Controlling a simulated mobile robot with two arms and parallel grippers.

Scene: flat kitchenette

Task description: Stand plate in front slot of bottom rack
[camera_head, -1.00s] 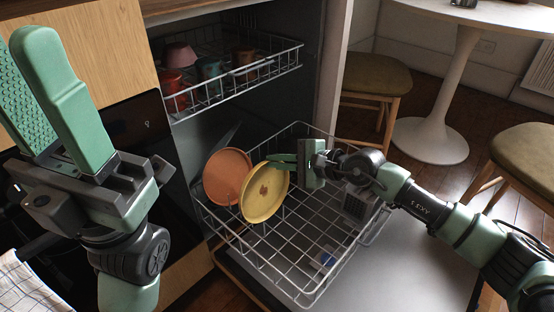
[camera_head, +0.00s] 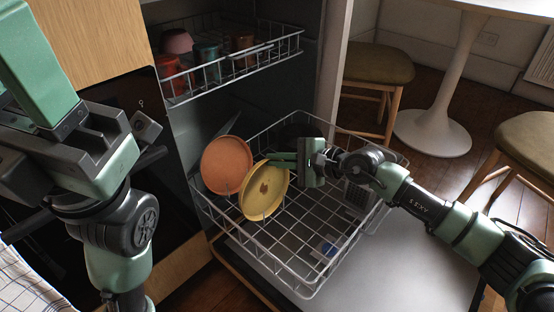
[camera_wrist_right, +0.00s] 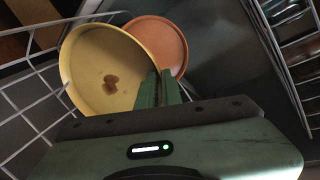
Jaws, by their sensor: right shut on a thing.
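The yellow plate (camera_head: 263,193), with a brown stain in its middle, leans tilted in the bottom rack (camera_head: 322,289), in front of an orange plate (camera_head: 226,166). My right gripper (camera_head: 277,160) is shut on the yellow plate's upper rim. In the right wrist view the green fingers (camera_wrist_right: 158,90) meet the rim of the yellow plate (camera_wrist_right: 92,58), with the orange plate (camera_wrist_right: 163,38) behind. I cannot tell which slot the plate's lower edge is in. My left gripper (camera_head: 20,75) is open and empty at the left, its fingertips partly out of frame.
The upper rack (camera_head: 235,75) holds several cups and bowls. The right side of the bottom rack is mostly bare wire, with a grey basket (camera_head: 357,197). The open dishwasher door (camera_head: 415,265) lies below. Stools (camera_head: 375,65) and a white table (camera_head: 440,120) stand to the right.

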